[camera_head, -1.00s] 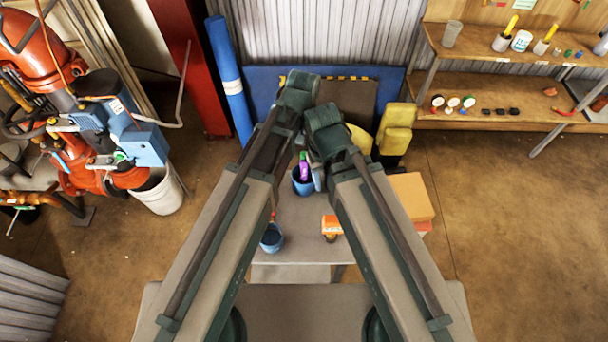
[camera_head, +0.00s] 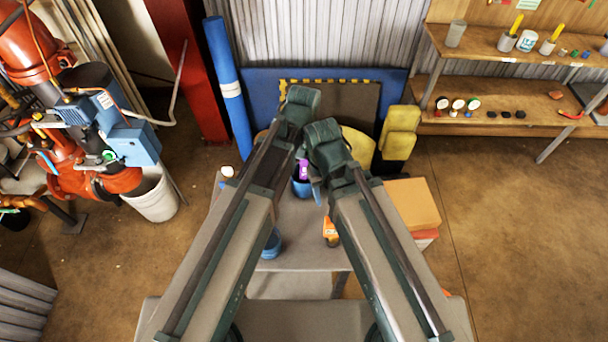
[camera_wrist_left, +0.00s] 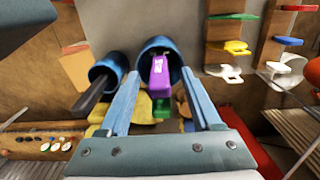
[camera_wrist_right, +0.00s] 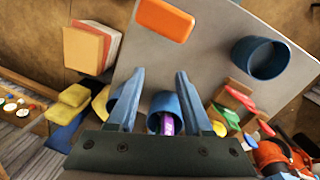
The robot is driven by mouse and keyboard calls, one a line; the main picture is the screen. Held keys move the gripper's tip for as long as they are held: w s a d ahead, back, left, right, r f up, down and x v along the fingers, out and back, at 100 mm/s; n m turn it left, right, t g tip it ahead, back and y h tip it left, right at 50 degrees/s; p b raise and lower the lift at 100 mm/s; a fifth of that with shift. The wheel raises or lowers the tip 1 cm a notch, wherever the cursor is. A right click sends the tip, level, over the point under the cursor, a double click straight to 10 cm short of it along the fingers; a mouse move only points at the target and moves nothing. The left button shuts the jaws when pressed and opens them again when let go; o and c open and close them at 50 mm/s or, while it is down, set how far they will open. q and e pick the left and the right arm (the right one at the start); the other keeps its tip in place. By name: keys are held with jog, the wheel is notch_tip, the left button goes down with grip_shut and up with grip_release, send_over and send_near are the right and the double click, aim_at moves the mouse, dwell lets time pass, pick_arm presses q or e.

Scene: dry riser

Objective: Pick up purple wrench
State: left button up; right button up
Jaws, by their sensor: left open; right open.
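The purple wrench (camera_head: 304,168) stands in a blue cup (camera_head: 302,187) on the grey table, its purple end upward. In the left wrist view the purple wrench (camera_wrist_left: 160,76) shows between the open fingers of my left gripper (camera_wrist_left: 160,74); the fingers do not visibly hold it. In the right wrist view the purple wrench (camera_wrist_right: 167,124) shows in its cup between the bases of the fingers of my right gripper (camera_wrist_right: 160,73), which is open and empty. In the head view my arms hide both sets of fingertips. The wrench's lower part is hidden in the cup.
Another blue cup (camera_wrist_left: 107,68) with a dark handle stands beside the wrench's cup. A third blue cup (camera_wrist_right: 270,57) and an orange block (camera_wrist_right: 165,19) are on the table. Boxes (camera_head: 410,203) stand at the table's right; coloured pieces (camera_wrist_right: 238,98) lie on the other side.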

aim_at(304, 177)
pick_arm(q)
notch_tip(304, 177, down, 4)
jog(key=b, duration=0.3)
jog(key=shift+r, duration=0.1)
jog(key=shift+r, duration=0.1)
grip_shut()
